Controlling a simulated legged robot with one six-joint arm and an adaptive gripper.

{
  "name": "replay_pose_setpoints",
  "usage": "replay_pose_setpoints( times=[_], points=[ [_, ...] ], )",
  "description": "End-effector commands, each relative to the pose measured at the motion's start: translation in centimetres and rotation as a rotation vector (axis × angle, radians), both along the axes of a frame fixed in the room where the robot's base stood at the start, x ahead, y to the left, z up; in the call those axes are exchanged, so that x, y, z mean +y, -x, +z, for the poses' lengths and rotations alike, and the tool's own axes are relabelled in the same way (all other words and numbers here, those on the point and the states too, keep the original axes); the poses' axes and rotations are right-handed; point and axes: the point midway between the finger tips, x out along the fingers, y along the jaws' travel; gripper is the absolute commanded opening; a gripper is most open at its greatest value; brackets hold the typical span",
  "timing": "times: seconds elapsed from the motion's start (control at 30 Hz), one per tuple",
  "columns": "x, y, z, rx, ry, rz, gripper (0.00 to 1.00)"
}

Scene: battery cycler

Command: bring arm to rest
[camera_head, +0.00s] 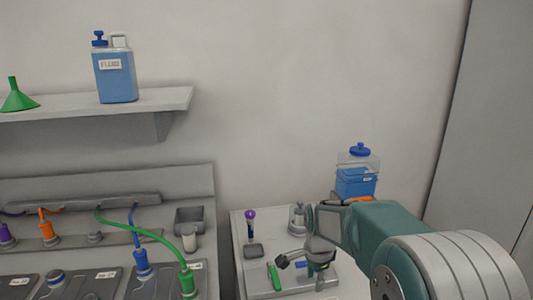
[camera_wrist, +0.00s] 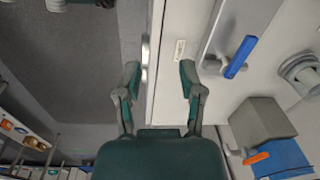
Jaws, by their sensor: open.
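My teal arm (camera_head: 375,232) reaches in from the lower right of the head view, over the small bench at the right. My gripper (camera_head: 303,263) hangs above this bench, partly hidden by its own links. In the wrist view my gripper (camera_wrist: 158,72) has its two fingers spread apart with nothing between them. The bench edge and a small white label (camera_wrist: 179,50) show in and near the gap between the fingers. I cannot tell the exact height of the fingers above the bench.
The bench (camera_head: 240,228) holds a green item (camera_head: 274,277), a purple-topped item (camera_head: 250,222) and a blue-lidded container (camera_head: 357,175) close to my arm. A cycler with cables (camera_head: 115,226) stands left. A shelf (camera_head: 165,98) carries a blue jug (camera_head: 115,75) and a green funnel (camera_head: 16,98).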

Motion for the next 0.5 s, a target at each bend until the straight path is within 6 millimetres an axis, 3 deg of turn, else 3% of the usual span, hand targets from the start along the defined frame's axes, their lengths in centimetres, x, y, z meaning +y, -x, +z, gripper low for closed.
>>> replay_pose_setpoints(
  times=[0.27, 0.5],
  points=[
    [-0.8, 3.7, 4.5, -0.075, 0.013, 0.186, 0.50],
    [-1.8, 9.8, 9.0, -0.176, 0.061, 0.464, 0.50]
  ],
)
